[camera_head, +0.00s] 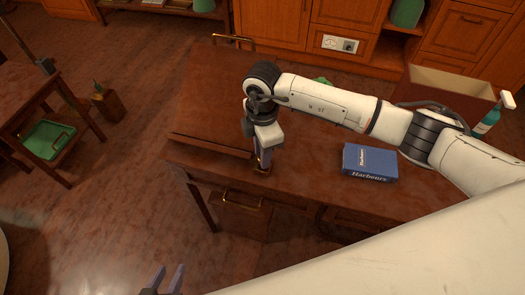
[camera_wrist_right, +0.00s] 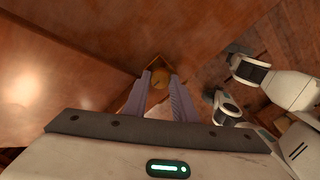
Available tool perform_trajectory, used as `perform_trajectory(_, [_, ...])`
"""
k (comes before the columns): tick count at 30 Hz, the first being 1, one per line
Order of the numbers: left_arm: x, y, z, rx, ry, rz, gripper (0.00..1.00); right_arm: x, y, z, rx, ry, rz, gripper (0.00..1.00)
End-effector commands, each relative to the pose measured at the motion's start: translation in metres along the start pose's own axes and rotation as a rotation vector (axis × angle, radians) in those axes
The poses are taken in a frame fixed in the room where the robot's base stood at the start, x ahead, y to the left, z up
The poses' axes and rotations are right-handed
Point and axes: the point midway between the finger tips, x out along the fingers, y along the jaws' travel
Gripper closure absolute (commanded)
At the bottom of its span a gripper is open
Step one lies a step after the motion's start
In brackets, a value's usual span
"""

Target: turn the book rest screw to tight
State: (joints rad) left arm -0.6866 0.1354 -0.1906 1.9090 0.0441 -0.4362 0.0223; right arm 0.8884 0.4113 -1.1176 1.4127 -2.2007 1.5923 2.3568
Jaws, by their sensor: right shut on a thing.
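The book rest (camera_head: 212,105) is a sloping dark wooden board on the left part of the table, with a brass rod at its far edge. My right gripper (camera_head: 263,167) points down at its near right corner and is shut on the book rest screw. In the head view the fingers mostly hide the screw. I cannot tell its angle. My left gripper (camera_head: 171,281) is at the bottom edge, away from the table, its fingers apart and empty.
A blue book (camera_head: 369,162) lies on the table (camera_head: 310,180) right of my right gripper. Behind my right arm are an open box (camera_head: 450,88) and a spray bottle (camera_head: 487,122). A side table with a green tray (camera_head: 48,139) stands at left.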

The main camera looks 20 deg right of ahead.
Motion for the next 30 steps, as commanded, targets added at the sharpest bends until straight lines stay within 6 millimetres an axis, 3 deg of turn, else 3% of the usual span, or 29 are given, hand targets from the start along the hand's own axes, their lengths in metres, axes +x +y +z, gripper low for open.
perform_trajectory(7, [0.000, 0.000, -0.001, 0.000, 0.000, 0.000, 0.69, -0.002, 0.002, 0.001, 0.004, 0.000, 0.006, 0.98])
perform_trajectory(8, [0.000, 0.000, -0.001, 0.000, 0.000, 0.000, 0.69, -0.003, 0.003, 0.001, 0.004, 0.000, 0.006, 0.72])
perform_trajectory(11, [0.000, 0.000, -0.001, 0.000, 0.001, 0.000, 0.69, -0.002, 0.002, 0.001, 0.003, 0.000, 0.005, 0.57])
perform_trajectory(22, [0.000, 0.000, 0.000, 0.000, 0.001, 0.000, 0.69, -0.006, 0.001, 0.000, 0.001, 0.001, 0.003, 0.57])
perform_trajectory(30, [0.003, 0.000, 0.002, 0.000, 0.001, 0.000, 0.69, -0.053, 0.002, 0.000, 0.000, 0.002, 0.007, 0.57])
